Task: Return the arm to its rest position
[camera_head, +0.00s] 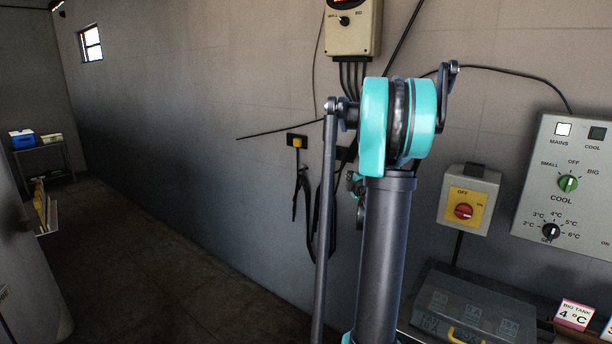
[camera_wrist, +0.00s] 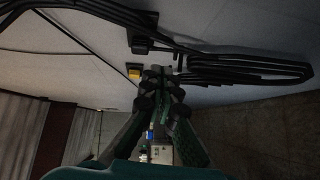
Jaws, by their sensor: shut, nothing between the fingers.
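The tips point toward a grey wall with black cables. In the head view my dark grey arm with its teal joint stands upright right of the middle. My gripper is mostly hidden behind it there, and only small teal and dark parts show at the arm's left edge.
A socket with a yellow plug (camera_head: 297,142) and hanging black cables are on the wall near my arm. A red-knob switch box (camera_head: 467,199), a cooling control panel (camera_head: 566,188) and a clear-lidded case (camera_head: 470,308) stand to the right. Open floor (camera_head: 140,260) lies left.

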